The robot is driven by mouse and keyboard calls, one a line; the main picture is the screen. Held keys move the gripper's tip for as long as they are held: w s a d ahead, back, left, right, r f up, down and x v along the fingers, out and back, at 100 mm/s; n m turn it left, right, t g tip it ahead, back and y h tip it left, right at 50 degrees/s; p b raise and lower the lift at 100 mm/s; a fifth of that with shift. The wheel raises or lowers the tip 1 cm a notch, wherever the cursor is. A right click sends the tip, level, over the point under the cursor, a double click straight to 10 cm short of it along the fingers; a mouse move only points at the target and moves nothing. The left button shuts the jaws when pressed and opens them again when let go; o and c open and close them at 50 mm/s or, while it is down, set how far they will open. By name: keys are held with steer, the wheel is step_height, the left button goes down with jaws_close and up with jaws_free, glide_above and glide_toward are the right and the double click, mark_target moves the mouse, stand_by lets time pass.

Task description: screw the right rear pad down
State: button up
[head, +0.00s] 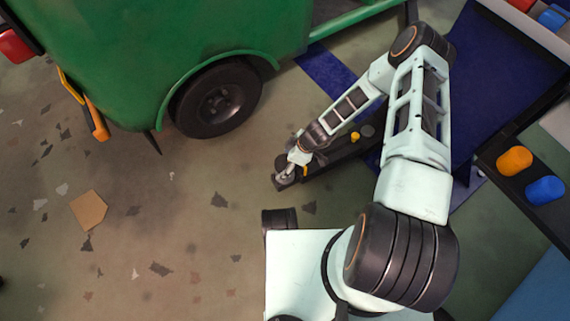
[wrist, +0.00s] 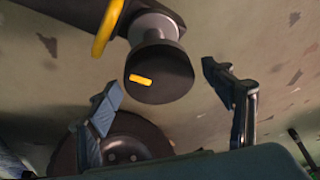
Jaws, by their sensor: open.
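The right rear pad (wrist: 160,78) fills the middle of the wrist view as a dark round disc with a yellow mark, on a grey stem. It is at the end of a dark lift arm (wrist: 72,10) with a yellow loop (wrist: 107,30). In the wrist view my gripper (wrist: 163,84) is open, with one finger on each side of the disc and visible gaps. In the head view my gripper (head: 287,170) is at the end of the lift arm (head: 338,153) and largely hides the pad.
The green rickshaw (head: 120,60) stands close by, its wheel (head: 220,98) left of my gripper; a wheel (wrist: 125,140) also shows behind the fingers. Orange (head: 514,160) and blue (head: 545,190) knobs are at right. Scattered flakes and a cardboard piece (head: 89,209) lie on the floor.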

steer(key=shift+f, duration=0.15)
steer(key=c, duration=1.1)
steer(key=shift+m, duration=0.3)
